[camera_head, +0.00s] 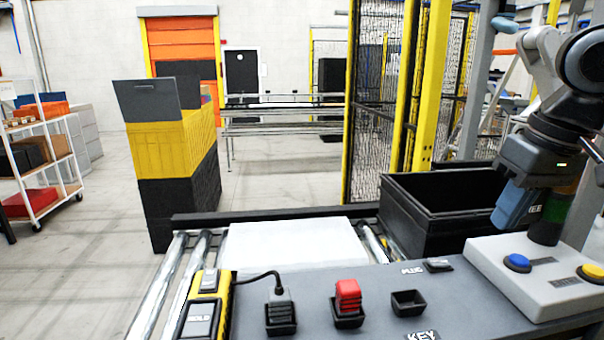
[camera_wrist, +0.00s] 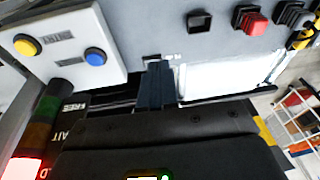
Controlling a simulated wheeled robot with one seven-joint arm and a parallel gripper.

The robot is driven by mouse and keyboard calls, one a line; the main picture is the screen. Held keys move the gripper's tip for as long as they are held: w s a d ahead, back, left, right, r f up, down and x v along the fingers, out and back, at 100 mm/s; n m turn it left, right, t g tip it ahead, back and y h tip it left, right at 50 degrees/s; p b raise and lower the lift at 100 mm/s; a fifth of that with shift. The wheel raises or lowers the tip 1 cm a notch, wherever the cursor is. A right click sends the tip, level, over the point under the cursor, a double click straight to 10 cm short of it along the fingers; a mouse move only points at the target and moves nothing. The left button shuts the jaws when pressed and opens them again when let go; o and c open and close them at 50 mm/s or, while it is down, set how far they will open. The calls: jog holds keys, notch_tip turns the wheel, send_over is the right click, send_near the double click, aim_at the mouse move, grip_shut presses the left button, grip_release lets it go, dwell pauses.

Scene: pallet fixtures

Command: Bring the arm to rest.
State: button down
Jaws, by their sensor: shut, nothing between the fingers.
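My gripper (camera_head: 508,222) hangs at the right in the head view, pointing down below my bent arm. It is beside the black bin and to the left of the signal tower (camera_head: 551,214). In the wrist view my gripper's dark blue fingers (camera_wrist: 156,70) are together with nothing between them. Their tips appear near the edge of the grey console (camera_head: 385,300). I cannot tell how high they are above it.
A black bin (camera_head: 440,238) stands close to my gripper. A button box (camera_head: 550,280) with blue and yellow buttons is below right. The console holds a corded black plug (camera_head: 279,302), a red piece (camera_head: 347,297) and an empty socket (camera_head: 408,304). A yellow fence post (camera_head: 431,80) rises behind.

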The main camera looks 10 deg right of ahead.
jog(key=w+a+r+m+t+y, duration=0.15)
jog(key=a+t+y, duration=0.45)
jog(key=a, duration=0.7)
jog(key=w+a+r+n+t+y, duration=0.1)
jog(key=w+a+t+y, duration=0.35)
jog(key=a, duration=0.95)
jog(key=s+d+f+m+t+h, duration=0.25)
jog(key=s+f+m+h, duration=0.2)
jog(key=s+f, duration=0.55)
jog(key=s+d+f+m+t+h, duration=0.2)
jog(key=s+d+f+m+h, duration=0.3)
jog(key=s+f, duration=0.55)
jog(key=s+d+f+n+g+h, duration=0.1)
jog(key=s+d+n, duration=0.3)
jog(key=s, duration=0.8)
jog(key=s+d+f+n+g+h, duration=0.1)
jog(key=s+d+f+n+g, duration=0.3)
jog(key=s, duration=0.7)
notch_tip(320, 180, down, 8)
jog(key=a+n+t+b, duration=0.1)
jog(key=t+b, duration=0.1)
jog(key=b, duration=0.8)
jog(key=shift+w+a, duration=0.15)
jog(key=shift+a, duration=0.1)
